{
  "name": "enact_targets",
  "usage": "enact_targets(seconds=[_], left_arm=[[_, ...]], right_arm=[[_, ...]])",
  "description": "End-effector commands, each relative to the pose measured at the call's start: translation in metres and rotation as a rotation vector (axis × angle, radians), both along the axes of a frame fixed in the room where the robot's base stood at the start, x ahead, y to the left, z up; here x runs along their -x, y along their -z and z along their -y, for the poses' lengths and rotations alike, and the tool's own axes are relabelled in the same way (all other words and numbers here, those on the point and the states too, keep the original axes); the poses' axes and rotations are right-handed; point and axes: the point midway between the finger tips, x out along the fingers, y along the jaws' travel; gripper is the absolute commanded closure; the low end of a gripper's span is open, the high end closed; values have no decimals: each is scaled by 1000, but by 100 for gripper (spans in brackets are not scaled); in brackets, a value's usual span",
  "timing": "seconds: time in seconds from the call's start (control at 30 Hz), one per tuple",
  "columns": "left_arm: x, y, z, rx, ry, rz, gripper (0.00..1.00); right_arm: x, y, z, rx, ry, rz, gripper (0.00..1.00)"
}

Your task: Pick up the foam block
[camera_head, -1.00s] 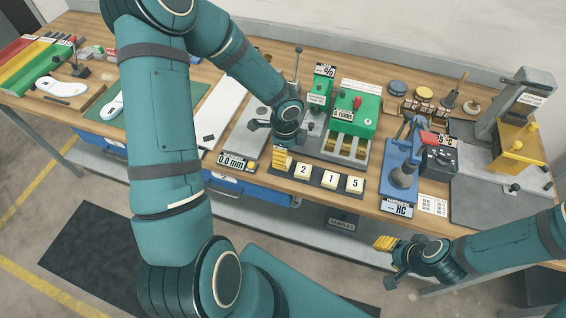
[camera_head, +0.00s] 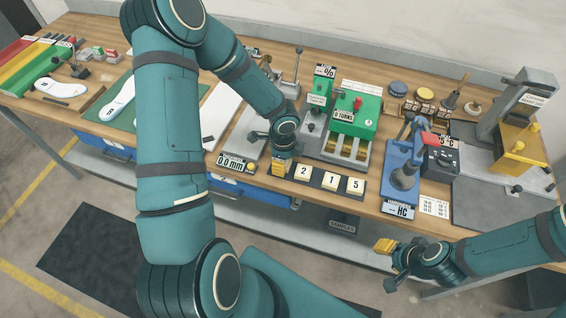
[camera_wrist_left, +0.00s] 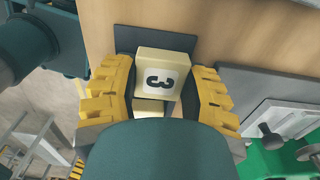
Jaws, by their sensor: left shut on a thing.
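A cream foam block (camera_wrist_left: 160,77) with a black 3 on a white label sits between the yellow fingers of my left gripper in the left wrist view (camera_wrist_left: 158,95). My left gripper is shut on it. In the head view my left gripper (camera_head: 281,167) points down at the left end of a dark rack (camera_head: 314,184), and its fingers hide this block. Whether the block touches the rack cannot be told. Blocks marked 2 (camera_head: 303,173), 1 (camera_head: 329,180) and 5 (camera_head: 355,186) stand in the rack. My right gripper (camera_head: 384,245) is in front of the bench, its opening unclear.
A green machine (camera_head: 352,122) stands behind the rack. A blue press (camera_head: 402,165) is to its right, and a 0.0 mm gauge (camera_head: 236,162) to its left. A yellow and grey press (camera_head: 515,145) stands far right. White insoles (camera_head: 60,88) lie at the left.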

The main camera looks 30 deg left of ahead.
Motion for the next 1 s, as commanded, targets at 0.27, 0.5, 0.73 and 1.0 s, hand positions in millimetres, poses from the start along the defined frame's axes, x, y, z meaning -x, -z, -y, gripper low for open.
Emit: enact_targets(seconds=[0.27,0.5,0.73,1.0], left_arm=[[-1,-18,0,-1,-1,3,69],[-1,-66,-1,-2,-2,4,69],[0,-95,0,0,-1,2,69],[0,-99,2,0,-25,-1,69]], right_arm=[[0,-5,0,-1,0,0,53],[0,-17,1,-3,0,1,53],[0,-23,1,-4,-1,1,53],[1,-22,1,-5,-1,1,53]])
